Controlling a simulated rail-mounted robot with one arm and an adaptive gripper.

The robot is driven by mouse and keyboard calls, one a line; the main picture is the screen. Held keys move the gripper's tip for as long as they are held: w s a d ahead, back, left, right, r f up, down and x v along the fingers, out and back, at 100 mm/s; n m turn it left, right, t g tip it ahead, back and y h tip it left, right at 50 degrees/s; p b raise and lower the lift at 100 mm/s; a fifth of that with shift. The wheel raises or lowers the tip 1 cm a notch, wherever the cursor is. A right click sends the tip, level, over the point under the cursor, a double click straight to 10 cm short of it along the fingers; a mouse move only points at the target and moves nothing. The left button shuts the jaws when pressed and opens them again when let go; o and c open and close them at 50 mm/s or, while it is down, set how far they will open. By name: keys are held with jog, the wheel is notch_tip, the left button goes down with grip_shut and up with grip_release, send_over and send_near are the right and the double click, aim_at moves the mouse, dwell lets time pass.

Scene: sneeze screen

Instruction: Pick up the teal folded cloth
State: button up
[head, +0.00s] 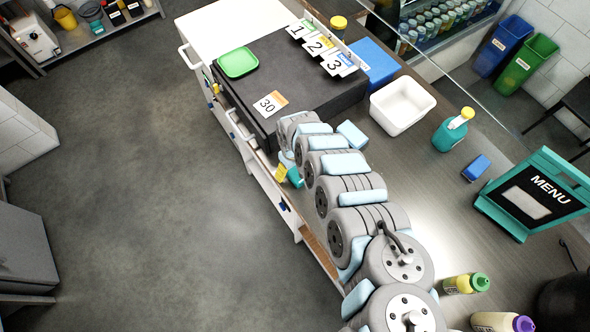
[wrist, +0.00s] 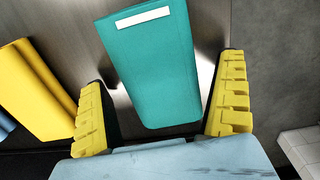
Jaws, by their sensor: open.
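The teal folded cloth (wrist: 155,70) shows in the wrist view as a flat teal block with a white label near its top. It lies on a grey metal-looking surface. My gripper (wrist: 165,78) is open, with one yellow-padded finger on each side of the cloth's lower part. Gaps show between the fingers and the cloth, so it is not gripped. In the head view, my arm hides most of the area around my gripper; a small teal patch (head: 294,174), probably the cloth, shows beside a yellow finger pad at the counter's front edge.
A yellow folded item (wrist: 38,88) lies left of the cloth in the wrist view. In the head view, a black box (head: 325,92) with a green tray (head: 238,63) stands beyond my gripper.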

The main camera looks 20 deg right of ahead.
jog(key=c, duration=1.2)
